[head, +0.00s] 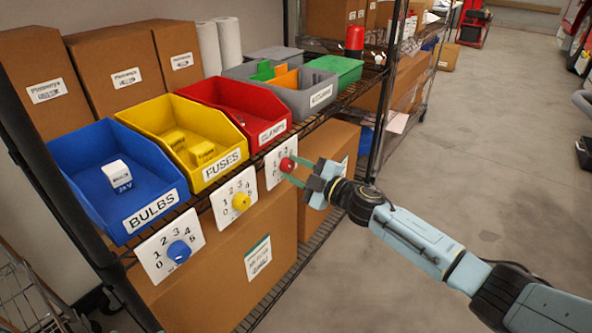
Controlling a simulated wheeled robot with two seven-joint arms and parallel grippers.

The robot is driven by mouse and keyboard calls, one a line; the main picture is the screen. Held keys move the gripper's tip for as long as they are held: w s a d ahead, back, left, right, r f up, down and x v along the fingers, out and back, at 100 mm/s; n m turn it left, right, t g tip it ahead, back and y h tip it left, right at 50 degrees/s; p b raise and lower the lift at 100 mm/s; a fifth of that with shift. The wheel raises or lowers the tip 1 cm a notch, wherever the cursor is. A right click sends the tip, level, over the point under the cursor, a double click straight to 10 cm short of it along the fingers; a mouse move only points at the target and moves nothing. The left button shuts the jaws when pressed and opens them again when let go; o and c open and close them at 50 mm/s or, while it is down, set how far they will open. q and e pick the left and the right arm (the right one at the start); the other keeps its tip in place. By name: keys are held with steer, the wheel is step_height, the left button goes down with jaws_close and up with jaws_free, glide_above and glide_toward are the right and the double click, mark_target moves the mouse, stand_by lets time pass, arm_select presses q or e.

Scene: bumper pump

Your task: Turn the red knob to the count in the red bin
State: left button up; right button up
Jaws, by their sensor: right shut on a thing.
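The red knob (287,164) sits on a white dial plate (274,176) with printed numbers, below the red bin. My right gripper (294,172) reaches in from the right and is shut on the red knob. The gripper partly covers the plate, and I cannot read where the knob points. The red bin (256,142) is labelled CLAMPS. Its inside shows small dark shapes, too unclear to count. My left gripper is not in view.
The yellow bin (224,174) with yellow fuses has a yellow knob (241,201) below it. The blue bin (146,216) holds one bulb box and has a blue knob (179,251). A grey bin (303,107) stands behind.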

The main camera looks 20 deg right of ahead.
steer(key=shift+n, duration=1)
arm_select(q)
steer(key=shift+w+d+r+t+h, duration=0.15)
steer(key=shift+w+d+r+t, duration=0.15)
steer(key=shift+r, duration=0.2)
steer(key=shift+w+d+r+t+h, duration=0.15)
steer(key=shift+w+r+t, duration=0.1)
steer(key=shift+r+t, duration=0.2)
arm_select(e)
steer(key=shift+n, duration=0.7)
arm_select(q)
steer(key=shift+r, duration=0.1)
arm_select(e)
steer(key=o, duration=1)
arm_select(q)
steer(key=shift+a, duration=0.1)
arm_select(e)
steer(key=shift+s+d, duration=0.1)
steer(key=shift+s, duration=0.05)
